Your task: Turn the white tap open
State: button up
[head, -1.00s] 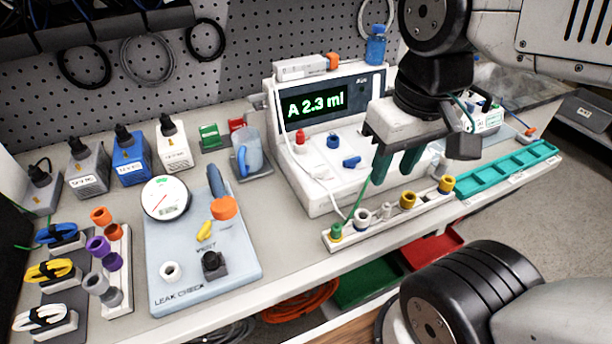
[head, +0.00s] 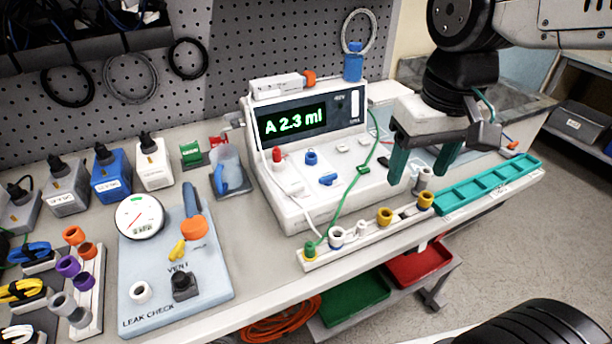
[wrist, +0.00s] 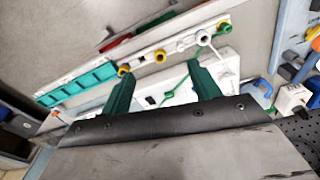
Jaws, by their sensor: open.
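The white pump (head: 300,205) stands on the bench, its display reading "A 2.3 ml". Its sloped top carries a red knob (head: 277,155), a blue knob (head: 311,158), a blue lever tap (head: 328,179), a green lever tap (head: 363,169) and small white fittings (head: 342,147). I cannot tell which white piece is the white tap; my left finger covers part of the pump's right end. My gripper (head: 419,174) is open and empty, fingers pointing down, above the pump's right end. In the wrist view my gripper (wrist: 160,70) has its fingers spread over the pump (wrist: 178,97).
A white rail (head: 350,243) with coloured sockets lies along the bench's front edge. A green tube (head: 340,212) arches from the pump side to the rail. A teal tray (head: 487,186) lies right of the rail. A leak check board (head: 160,290) is at left.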

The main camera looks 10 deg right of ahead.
jog(key=w+a+n, duration=0.1)
jog(key=w+a, duration=0.5)
jog(key=w, duration=0.1)
jog(key=n+g, duration=0.1)
send_over(295, 187)
notch_tip(295, 187, down, 5)
jog(key=shift+r, duration=0.1)
jog(key=shift+w+a+f, duration=0.1)
jog(key=shift+f, duration=0.25)
notch_tip(295, 187, down, 7)
jog(key=c, duration=1)
